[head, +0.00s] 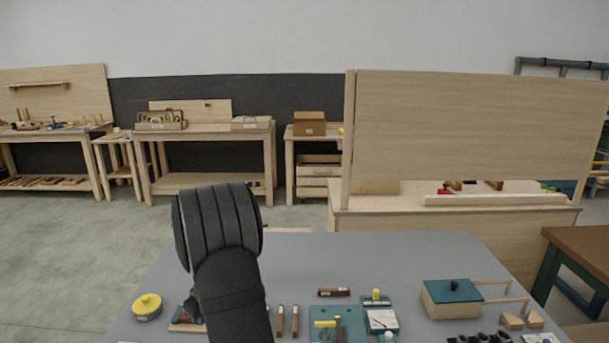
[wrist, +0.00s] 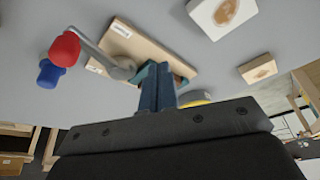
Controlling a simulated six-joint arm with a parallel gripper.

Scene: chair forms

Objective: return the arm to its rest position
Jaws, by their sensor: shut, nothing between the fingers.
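My black arm (head: 222,245) rises from the bottom of the head view, left of centre, over the grey table (head: 330,260). My gripper's fingers are not clear in the head view. In the wrist view my gripper (wrist: 158,78) shows two dark blue-green fingers close together, shut and empty. Behind the fingertips lies a wooden board (wrist: 145,50) with a grey metal piece and red (wrist: 65,48) and blue (wrist: 48,74) knobs. The picture cannot tell me whether the fingers touch the board.
A yellow-topped round tin (head: 147,307) stands left of my arm. Dark brown sticks (head: 287,321), a teal tray (head: 338,328) and a teal-lidded wooden box (head: 453,298) lie to its right. A tall wooden panel (head: 475,125) stands beyond the table. The table's far middle is clear.

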